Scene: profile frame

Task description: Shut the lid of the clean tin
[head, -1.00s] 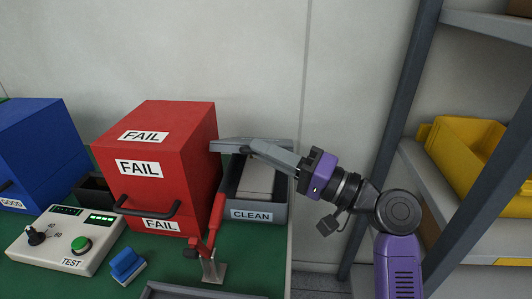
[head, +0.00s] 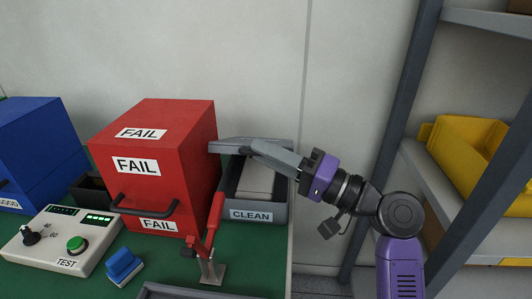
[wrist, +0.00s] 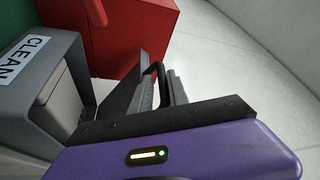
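The clean tin (head: 257,215) is a grey open box with a CLEAN label, at the right end of the green bench. A pale block shows inside it. Its grey lid (head: 222,145) stands raised at the back; in the wrist view the lid (wrist: 122,92) is a dark plate beside my fingers. My gripper (head: 256,149) reaches in from the right, over the tin at the lid. In the wrist view, a dark curved handle (wrist: 158,72) passes between the two fingers of my gripper (wrist: 158,75). I cannot tell whether they are closed on it.
A red FAIL box (head: 160,165) stands close left of the tin. A red-handled clamp (head: 212,240) stands in front. A test box (head: 60,240), a blue block (head: 123,266) and a blue box (head: 40,150) are further left. A shelf with a yellow bin (head: 465,150) is at right.

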